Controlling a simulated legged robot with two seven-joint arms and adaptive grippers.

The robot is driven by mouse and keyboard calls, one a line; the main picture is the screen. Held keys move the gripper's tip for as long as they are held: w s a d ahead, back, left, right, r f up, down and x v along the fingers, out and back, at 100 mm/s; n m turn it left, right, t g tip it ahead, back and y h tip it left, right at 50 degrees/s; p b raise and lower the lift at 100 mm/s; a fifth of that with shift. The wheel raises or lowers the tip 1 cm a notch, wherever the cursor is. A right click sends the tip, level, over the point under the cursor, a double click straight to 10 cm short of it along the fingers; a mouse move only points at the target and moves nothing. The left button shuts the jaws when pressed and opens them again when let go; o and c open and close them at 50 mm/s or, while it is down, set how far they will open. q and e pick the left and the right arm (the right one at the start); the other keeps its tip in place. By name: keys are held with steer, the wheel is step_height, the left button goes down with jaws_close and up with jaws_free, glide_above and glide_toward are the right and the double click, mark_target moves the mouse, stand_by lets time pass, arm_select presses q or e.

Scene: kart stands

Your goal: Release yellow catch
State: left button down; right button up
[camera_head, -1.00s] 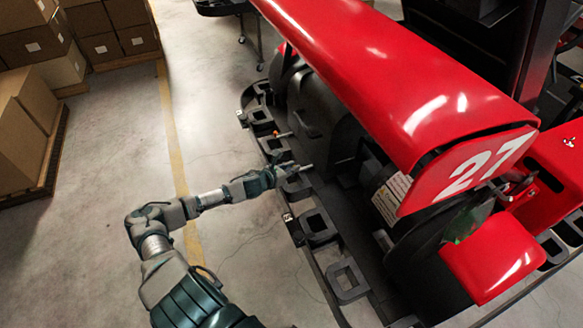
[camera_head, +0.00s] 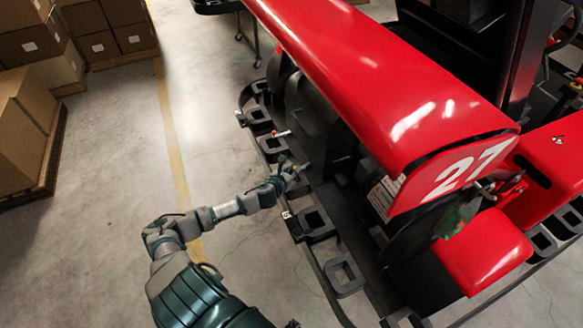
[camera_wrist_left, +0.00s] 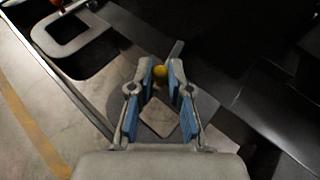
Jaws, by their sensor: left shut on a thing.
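The yellow catch (camera_wrist_left: 160,72) shows as a small yellow knob between the fingertips of my left gripper (camera_wrist_left: 161,68) in the left wrist view. A grey lever runs away from it toward the upper right. The blue-padded fingers are shut on the catch from both sides. In the head view my left gripper (camera_head: 287,171) is at the near side rail of the kart stand (camera_head: 313,224), and the catch is too small there to make out clearly. My right gripper is not in view.
A red kart body (camera_head: 375,75) numbered 27 covers the right side above the stand. Another catch with an orange part (camera_head: 282,133) sits farther along the rail. Cardboard boxes (camera_head: 25,115) stand on a pallet at the left. The floor between is clear.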

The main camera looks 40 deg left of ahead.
mark_target(306, 180)
arm_select(q)
steer(key=d+n+g+y+p, duration=0.1)
steer(key=n+y+p, duration=0.1)
steer(key=d+n+g+y+p, duration=0.1)
steer(key=n+y+p, duration=0.1)
steer(key=shift+w+d+p, duration=0.1)
steer(key=shift+d+p, duration=0.3)
steer(key=n+g+y+p, duration=0.1)
steer(key=d+n+g+y, duration=0.1)
steer(key=n+y, duration=0.1)
steer(key=shift+w+d+p, duration=0.25)
steer(key=shift+w+p, duration=0.05)
steer(key=shift+p, duration=0.1)
steer(key=shift+w+d+f+n+g+y, duration=0.1)
steer(key=shift+w+d+n+g+y, duration=0.1)
steer(key=shift+d+n+g+y, duration=0.25)
steer(key=shift+w+d+f+n+g+y, duration=0.1)
steer(key=shift+w+n+g+y, duration=0.1)
steer(key=shift+n+g+y, duration=0.3)
steer(key=shift+w+d+n+g+y, duration=0.2)
steer(key=shift+w+n+g+y, duration=0.05)
steer(key=shift+n+g, duration=0.45)
steer(key=shift+w+d+n+g+y, duration=0.2)
steer(key=shift+n+g, duration=0.45)
steer(key=c, duration=1.2)
jaws_free()
steer(key=shift+o, duration=0.4)
steer(key=shift+w, duration=0.15)
